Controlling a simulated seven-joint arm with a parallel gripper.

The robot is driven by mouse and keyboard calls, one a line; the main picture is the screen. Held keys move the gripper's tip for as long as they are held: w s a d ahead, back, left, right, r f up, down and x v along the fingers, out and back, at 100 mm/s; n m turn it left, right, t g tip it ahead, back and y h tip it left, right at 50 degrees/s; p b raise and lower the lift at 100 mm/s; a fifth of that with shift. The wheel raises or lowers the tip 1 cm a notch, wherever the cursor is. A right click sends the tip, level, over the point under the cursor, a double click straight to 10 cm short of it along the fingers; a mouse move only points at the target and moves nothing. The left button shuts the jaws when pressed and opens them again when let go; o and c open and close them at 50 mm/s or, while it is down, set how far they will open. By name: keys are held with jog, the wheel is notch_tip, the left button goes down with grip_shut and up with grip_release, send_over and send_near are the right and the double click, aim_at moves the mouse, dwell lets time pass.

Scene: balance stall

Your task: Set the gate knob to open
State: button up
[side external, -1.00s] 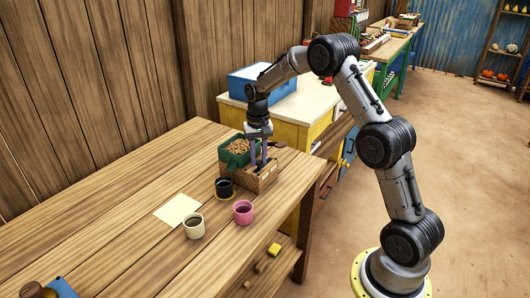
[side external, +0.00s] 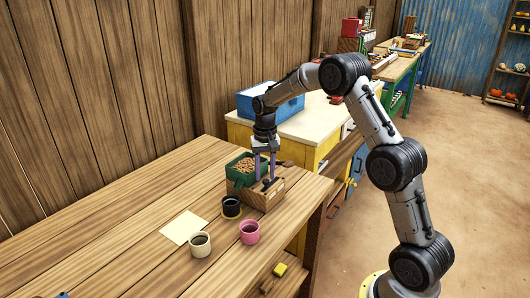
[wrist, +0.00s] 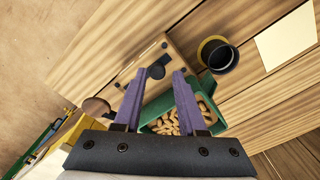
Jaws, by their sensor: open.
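The gate knob (wrist: 156,71) is a small dark knob on top of a wooden box (wrist: 182,52). In the wrist view it lies between the tips of my gripper (wrist: 160,74). The fingers are purple, spread apart, with visible gaps to the knob. I cannot tell how far above the knob the tips are, or which setting it points to. In the side view my gripper (side external: 265,179) points down over the box (side external: 264,200), partly hiding its top. A green hopper (side external: 236,169) of tan nut-like pieces adjoins the box.
A black cup (side external: 231,207), a cream cup (side external: 200,244) and a pink cup (side external: 249,232) stand in front of the box. A pale sheet (side external: 184,228) lies to their left. A brown rounded object (wrist: 96,106) is beside the box. The table's left part is clear.

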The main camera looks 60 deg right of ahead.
notch_tip(320, 180, up, 12)
dwell(0.4)
notch_tip(320, 180, up, 7)
jog(key=t, duration=0.1)
send_over(264, 181)
jog(key=s+a, duration=0.2)
jog(key=a, duration=0.2)
jog(key=s+a+r+n+t, duration=0.1)
jog(key=s+a+r+n, duration=0.15)
jog(key=s+a, duration=0.2)
jog(key=s+a+r+n+t, duration=0.1)
jog(key=s+a+r, duration=0.25)
jog(key=s, duration=0.25)
jog(key=s+a+f+n+t, duration=0.2)
jog(key=s+a+n, duration=0.15)
jog(key=s, duration=0.95)
jog(key=s+a+f+n, duration=0.1)
jog(key=s+f+n, duration=0.1)
jog(key=s+f, duration=0.3)
notch_tip(264, 181, down, 3)
jog(key=shift+a+t, duration=0.15)
jog(key=shift+t, duration=0.15)
